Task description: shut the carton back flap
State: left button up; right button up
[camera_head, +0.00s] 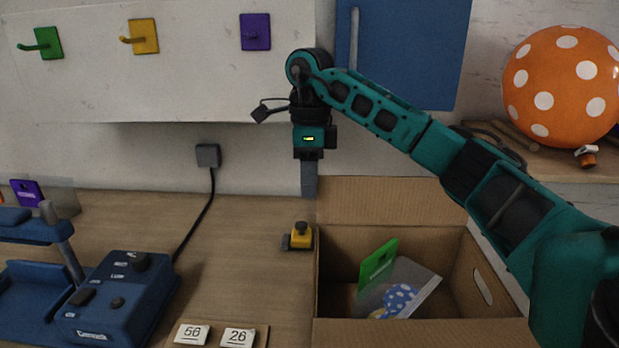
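The open cardboard carton (345,275) stands on the table at the lower right. Its back flap (375,203) is up along the carton's far edge, not folded over the opening. My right gripper (309,188) points down just beside the left end of the back flap. Its fingers look closed together, with nothing held between them; I cannot tell whether they touch the flap. The front flap (420,334) is folded outward at the bottom of the view. Inside the carton is a clear pouch with a blue spotted balloon (400,298) and a green tag (379,262). My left gripper is out of view.
A yellow and black gadget (300,237) sits against the carton's left side. A blue machine (115,300) and number cards (192,333) are to the left. Colored hooks (145,37) hang on the wall. An orange spotted balloon (560,85) sits at the upper right.

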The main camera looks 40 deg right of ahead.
grip_shut()
dwell(1.2)
